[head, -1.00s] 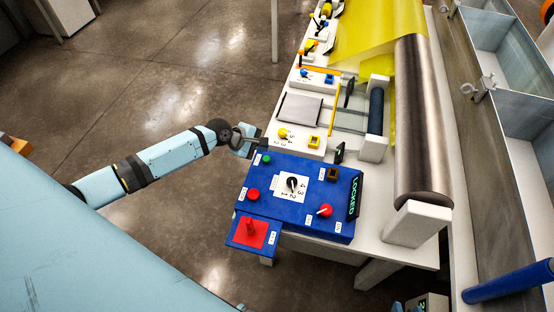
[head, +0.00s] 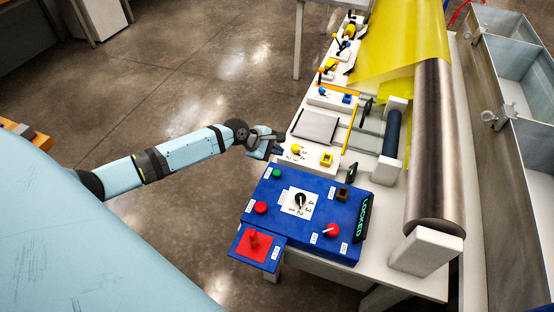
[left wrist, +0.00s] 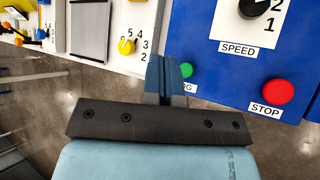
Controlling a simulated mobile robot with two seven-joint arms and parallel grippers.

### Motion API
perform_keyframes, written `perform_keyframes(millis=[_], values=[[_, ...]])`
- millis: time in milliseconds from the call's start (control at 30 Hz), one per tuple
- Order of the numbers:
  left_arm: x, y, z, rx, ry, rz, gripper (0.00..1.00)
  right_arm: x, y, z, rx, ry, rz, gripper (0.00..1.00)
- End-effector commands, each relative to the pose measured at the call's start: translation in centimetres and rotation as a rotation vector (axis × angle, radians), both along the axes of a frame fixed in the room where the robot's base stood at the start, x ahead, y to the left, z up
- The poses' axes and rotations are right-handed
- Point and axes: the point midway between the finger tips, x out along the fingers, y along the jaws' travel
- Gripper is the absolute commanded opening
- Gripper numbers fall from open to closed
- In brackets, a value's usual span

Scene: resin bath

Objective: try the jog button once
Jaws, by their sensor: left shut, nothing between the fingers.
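The green jog button (head: 277,172) sits at the upper left corner of the blue control panel (head: 325,200). In the left wrist view the green button (left wrist: 186,69) shows just right of my fingertips, its label partly hidden so that only a final "G" reads. My left gripper (head: 277,149) is shut and empty, at the table's left edge, a little above the green button in the head view. In the left wrist view its blue fingers (left wrist: 166,72) lie together beside the button; I cannot tell whether they touch it. My right gripper is not in view.
The panel also bears a red STOP button (head: 261,207), a black speed knob (head: 300,201), a red-and-white switch (head: 332,230) and a display reading LOCKED (head: 365,217). A red mushroom button (head: 254,240) stands on a lower blue box. A yellow knob (head: 296,147) is near my gripper.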

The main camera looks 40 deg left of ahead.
Motion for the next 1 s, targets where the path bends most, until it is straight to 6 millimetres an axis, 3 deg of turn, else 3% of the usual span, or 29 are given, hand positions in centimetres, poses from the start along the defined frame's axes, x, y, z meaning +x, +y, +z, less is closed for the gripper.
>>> perform_keyframes(millis=[467,700,1000], values=[[0.0,0.0,-5.9,0.001,-0.002,-0.001,0.00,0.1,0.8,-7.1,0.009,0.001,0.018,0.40],[0.0,0.0,-7.7,0.000,-0.001,0.001,0.00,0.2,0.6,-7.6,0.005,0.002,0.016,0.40],[0.0,0.0,-8.0,0.001,0.000,-0.001,0.00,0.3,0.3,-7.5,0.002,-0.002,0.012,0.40]])
